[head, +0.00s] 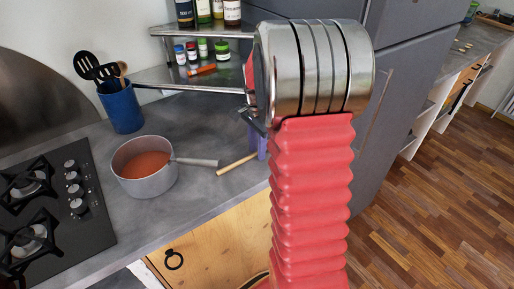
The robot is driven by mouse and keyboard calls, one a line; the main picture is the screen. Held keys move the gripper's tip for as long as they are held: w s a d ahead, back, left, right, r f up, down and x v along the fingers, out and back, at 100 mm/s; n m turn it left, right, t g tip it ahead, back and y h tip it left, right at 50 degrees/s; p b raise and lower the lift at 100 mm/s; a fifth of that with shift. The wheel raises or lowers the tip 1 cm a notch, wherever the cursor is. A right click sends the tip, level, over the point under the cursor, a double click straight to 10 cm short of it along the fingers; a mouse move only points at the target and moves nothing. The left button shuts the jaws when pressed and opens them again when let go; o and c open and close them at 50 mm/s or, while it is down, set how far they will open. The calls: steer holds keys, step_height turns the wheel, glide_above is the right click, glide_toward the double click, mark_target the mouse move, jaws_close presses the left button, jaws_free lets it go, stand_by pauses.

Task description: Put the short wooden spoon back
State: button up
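A wooden stick-like handle (237,164), which may be the short wooden spoon, lies on the grey counter right of the pot. Its right end is hidden behind my arm. A blue crock (122,108) at the back left holds black slotted utensils (87,66) and a wooden-headed one (122,68). My gripper (252,122) shows only as a dark sliver at the left edge of my arm, above the counter. My arm hides the rest, so I cannot see its fingers clearly or whether it holds anything.
A pot (145,184) of orange-red sauce stands on the counter, its handle pointing right. A black hob (50,215) is at left. A shelf (190,78) with jars and bottles stands behind. A purple-blue object (262,146) shows beside my arm.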

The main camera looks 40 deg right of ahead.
steer(key=shift+f, duration=0.1)
step_height(320, 180, up, 14)
steer(key=shift+d, duration=0.2)
stand_by(0.5)
steer(key=shift+s+f, duration=0.1)
stand_by(0.4)
steer(key=s+a+n+t, duration=0.2)
steer(key=s+a+n, duration=0.3)
steer(key=a, duration=0.3)
steer(key=s+a+n+t, duration=0.1)
steer(key=s+a+n, duration=0.5)
steer(key=a, duration=0.3)
steer(key=s+a+r+n+t, duration=0.1)
steer(key=s+a+n+t, duration=0.1)
steer(key=s+a+n, duration=0.3)
steer(key=a+n, duration=0.2)
steer(key=a, duration=0.2)
steer(key=shift+s+a+n+t, duration=0.15)
steer(key=shift+s+n+t, duration=0.15)
steer(key=shift+s, duration=0.1)
